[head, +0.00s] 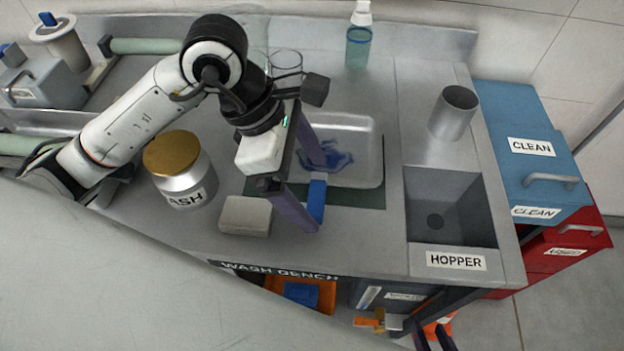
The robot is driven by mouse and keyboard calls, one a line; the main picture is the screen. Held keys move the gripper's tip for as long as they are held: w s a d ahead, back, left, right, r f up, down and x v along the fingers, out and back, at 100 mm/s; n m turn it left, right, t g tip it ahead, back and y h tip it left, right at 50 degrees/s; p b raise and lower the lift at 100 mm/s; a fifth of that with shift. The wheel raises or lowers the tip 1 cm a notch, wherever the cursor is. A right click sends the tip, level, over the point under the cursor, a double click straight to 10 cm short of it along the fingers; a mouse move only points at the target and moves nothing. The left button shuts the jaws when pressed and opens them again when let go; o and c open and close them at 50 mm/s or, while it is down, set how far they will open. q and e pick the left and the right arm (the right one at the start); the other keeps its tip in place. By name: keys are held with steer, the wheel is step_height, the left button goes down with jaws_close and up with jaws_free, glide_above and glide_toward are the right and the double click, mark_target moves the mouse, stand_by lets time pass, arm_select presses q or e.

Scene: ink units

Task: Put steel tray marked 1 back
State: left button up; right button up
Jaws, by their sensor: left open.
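A shallow steel tray (368,172) with blue ink in it lies on a dark green mat (372,195) on the bench. No number shows on it, so I cannot tell if it is tray 1. A blue upright piece (317,190) stands at its front left edge; I cannot tell if they are joined. My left gripper (300,172) is open over the tray's left side, its purple fingers apart, one toward the ink and one toward the front near the blue piece. My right gripper (434,340) shows only as purple fingertips at the bottom edge; its hold is unclear.
A WASH jar (185,180) and a pale block (245,216) stand left of the mat. A hopper (450,205), steel cup (453,113) and soap bottle (358,45) are right and behind. Blue CLEAN drawers (520,120) and red USED drawers (578,240) stand at right. An orange bin (325,292) sits below.

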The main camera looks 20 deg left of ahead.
arm_select(q)
steer(key=p+v, duration=0.2)
steer(key=v, duration=0.9)
steer(key=shift+p, duration=0.4)
stand_by(0.8)
